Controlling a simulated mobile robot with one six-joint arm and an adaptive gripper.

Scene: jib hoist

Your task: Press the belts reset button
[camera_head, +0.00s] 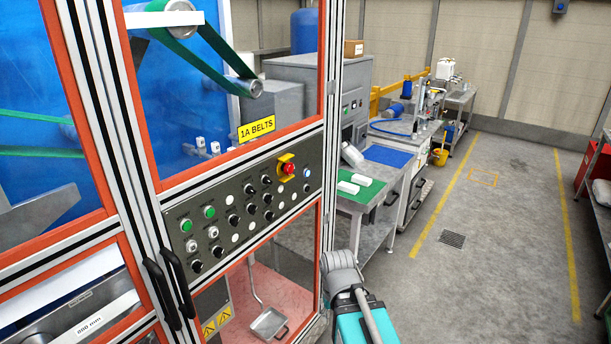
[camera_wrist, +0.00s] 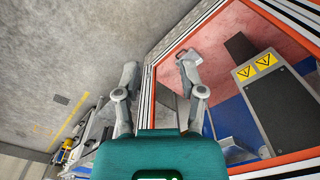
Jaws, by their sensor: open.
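The control panel (camera_head: 228,208), a dark plate under a yellow "1A BELTS" sign (camera_head: 257,129), is set in the red-and-silver machine frame. It carries two green buttons (camera_head: 186,225), several white and black buttons or knobs, and a red emergency stop (camera_head: 288,168) on a yellow base. The small labels are too fine to read, so I cannot tell which button is the belts reset. In the wrist view my gripper (camera_wrist: 162,75) is open and empty, its two grey fingers spread beside the machine frame. The panel buttons do not show in that view.
Black door handles (camera_head: 165,285) stick out left of the panel. A dustpan-like metal scoop (camera_head: 269,323) lies inside the lower bay, and it shows in the wrist view (camera_wrist: 188,65). A workbench (camera_head: 372,190) stands right of the machine.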

